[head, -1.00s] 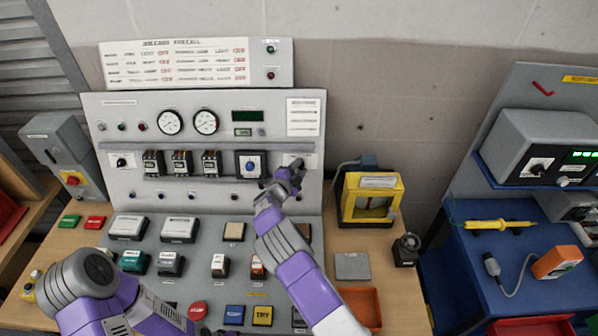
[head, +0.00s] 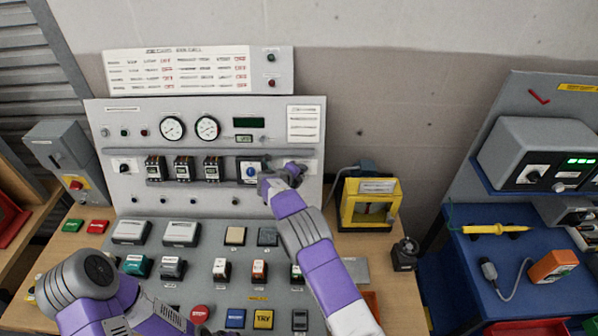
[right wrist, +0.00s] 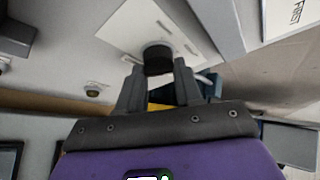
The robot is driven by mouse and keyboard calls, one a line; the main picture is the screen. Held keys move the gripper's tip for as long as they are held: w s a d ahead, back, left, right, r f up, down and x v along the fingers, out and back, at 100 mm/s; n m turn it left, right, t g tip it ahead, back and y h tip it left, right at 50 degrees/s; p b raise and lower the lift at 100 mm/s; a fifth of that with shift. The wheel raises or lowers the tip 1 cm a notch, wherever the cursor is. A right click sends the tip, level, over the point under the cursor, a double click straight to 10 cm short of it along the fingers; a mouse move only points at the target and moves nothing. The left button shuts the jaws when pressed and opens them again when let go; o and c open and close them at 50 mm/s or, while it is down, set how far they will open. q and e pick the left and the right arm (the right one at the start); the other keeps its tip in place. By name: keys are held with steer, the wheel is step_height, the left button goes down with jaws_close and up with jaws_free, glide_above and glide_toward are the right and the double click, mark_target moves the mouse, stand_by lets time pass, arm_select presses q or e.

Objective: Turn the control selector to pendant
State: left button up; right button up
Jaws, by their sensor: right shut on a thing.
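The control selector is a black round knob (right wrist: 158,58) on a white plate (right wrist: 135,28) on the upright panel. In the right wrist view the knob sits between the two fingertips of my right gripper (right wrist: 159,76), which is shut on it. In the head view my right gripper (head: 292,172) reaches the panel's right side and covers the knob; part of the white plate (head: 307,163) shows beside it. The plate's lettering and the knob's pointer cannot be read. My left arm is at lower left in the head view; its gripper is not in view.
A blue-knobbed switch (head: 251,172) is just left of my right gripper. Several breakers line the panel further left. A yellow framed box (head: 368,203) stands to the right on the bench. The sloping desk (head: 190,265) below carries several buttons.

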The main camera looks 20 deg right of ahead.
steer(key=shift+r+m+y+p, duration=0.1)
steer(key=shift+m+y+p, duration=0.3)
steer(key=shift+m, duration=0.4)
steer(key=o, duration=1)
steer(key=shift+o, duration=0.2)
steer(key=v, duration=0.7)
steer(key=shift+r, duration=0.25)
